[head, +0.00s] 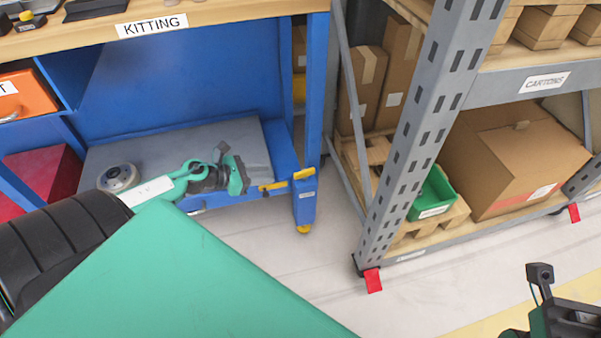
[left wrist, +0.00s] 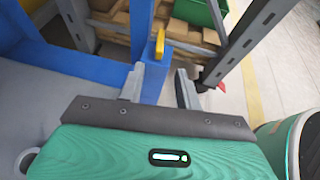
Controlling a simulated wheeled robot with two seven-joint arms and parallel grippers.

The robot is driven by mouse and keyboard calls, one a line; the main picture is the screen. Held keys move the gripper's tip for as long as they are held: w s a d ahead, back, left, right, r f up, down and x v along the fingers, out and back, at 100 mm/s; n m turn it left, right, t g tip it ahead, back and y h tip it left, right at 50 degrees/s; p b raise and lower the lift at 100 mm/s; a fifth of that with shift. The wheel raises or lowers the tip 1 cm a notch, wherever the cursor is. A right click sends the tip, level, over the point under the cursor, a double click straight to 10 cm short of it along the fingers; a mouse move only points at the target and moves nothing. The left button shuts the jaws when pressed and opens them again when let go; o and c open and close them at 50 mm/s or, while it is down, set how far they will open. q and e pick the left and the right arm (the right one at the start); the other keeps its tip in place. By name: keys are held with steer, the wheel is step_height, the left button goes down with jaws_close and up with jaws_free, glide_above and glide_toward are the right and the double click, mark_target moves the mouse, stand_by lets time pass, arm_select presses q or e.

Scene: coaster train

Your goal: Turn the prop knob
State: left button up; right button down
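A small yellow knob (head: 303,174) is on the blue post at the front right corner of the kitting bench. A second yellow piece (head: 272,187) lies just left of it; which of the two is the prop knob is hard to tell. In the left wrist view a yellow knob (left wrist: 160,42) shows beyond the fingertips. My left gripper (head: 254,183) is low beside the bench, pointing at the post. In the left wrist view its two grey fingers (left wrist: 159,75) are apart with nothing between them. My right gripper (head: 565,320) is partly in view at the lower right; its fingers are hidden.
The blue bench has a grey lower shelf (head: 105,152) with a round grey object (head: 118,177) on it. A grey rack upright (head: 415,125) stands right of the post. A green bin (head: 433,195) and a carton (head: 510,160) are on the rack. Floor between is clear.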

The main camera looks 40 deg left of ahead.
mark_target(301, 172)
arm_select(q)
steer(key=b+x, duration=0.2)
steer(key=x, duration=1.1)
steer(key=shift+w+r, duration=0.1)
jaws_close()
